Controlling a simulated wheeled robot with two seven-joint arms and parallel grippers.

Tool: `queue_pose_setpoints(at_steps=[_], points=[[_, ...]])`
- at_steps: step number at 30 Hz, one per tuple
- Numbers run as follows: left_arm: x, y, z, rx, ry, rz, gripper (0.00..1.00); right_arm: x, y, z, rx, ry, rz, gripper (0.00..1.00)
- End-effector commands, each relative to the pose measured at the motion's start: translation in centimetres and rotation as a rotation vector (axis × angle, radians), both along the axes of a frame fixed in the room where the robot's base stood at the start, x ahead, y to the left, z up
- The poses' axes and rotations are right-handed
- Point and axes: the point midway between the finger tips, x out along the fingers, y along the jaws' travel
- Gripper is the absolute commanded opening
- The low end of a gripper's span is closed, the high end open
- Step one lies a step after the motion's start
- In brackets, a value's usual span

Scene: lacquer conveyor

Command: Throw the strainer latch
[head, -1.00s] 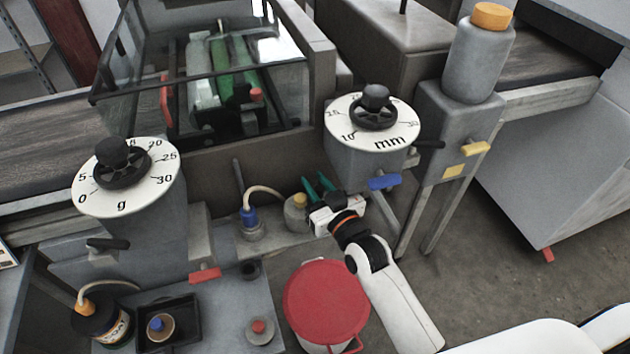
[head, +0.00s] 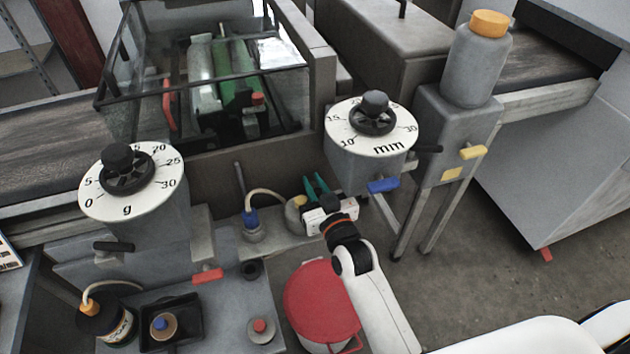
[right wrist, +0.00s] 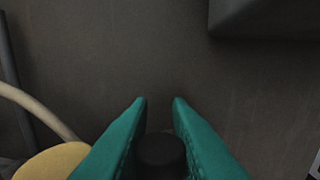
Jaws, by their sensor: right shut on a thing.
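The fingers of my right gripper (head: 316,188) are teal and stand at the back of the low grey ledge. In the right wrist view my right gripper (right wrist: 159,104) is shut on a black round-topped knob (right wrist: 161,152), seen low between the fingers. The knob seems to be the latch handle; its lower part is hidden. A small pot with a tan-yellow lid, perhaps the strainer (head: 296,214), stands just left of the gripper. Its lid shows at the lower left of the right wrist view (right wrist: 52,161). My left gripper is not in view.
A blue-capped fitting (head: 251,221) with a pale hose stands left of the pot. The mm dial (head: 345,130) and its blue lever (head: 383,186) overhang at the right. A red-lidded bucket (head: 318,300) stands below my right forearm. The g dial (head: 105,202) is farther left.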

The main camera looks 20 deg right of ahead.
Motion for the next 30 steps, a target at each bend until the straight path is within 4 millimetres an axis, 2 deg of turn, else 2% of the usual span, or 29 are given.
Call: queue_pose_setpoints(at_steps=[8, 9, 10, 20, 23, 30], points=[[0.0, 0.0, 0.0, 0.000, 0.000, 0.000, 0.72, 0.0, 0.0, 0.1, -0.001, -0.002, -0.002, 0.00], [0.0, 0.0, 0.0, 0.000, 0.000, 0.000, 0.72, 0.0, 0.0, 0.1, -0.001, -0.002, -0.002, 0.23], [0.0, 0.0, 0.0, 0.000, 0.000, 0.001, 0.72, 0.0, 0.0, 0.1, -0.001, -0.002, -0.002, 0.26], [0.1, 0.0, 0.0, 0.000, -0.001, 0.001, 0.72, -0.3, 0.0, 0.0, -0.001, -0.001, -0.002, 0.26], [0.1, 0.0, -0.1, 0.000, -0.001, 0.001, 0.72, -1.5, -0.1, -0.1, -0.001, 0.001, -0.002, 0.26], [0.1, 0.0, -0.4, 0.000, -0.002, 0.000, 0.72, -6.5, -0.7, -0.1, 0.000, 0.002, -0.002, 0.26]])
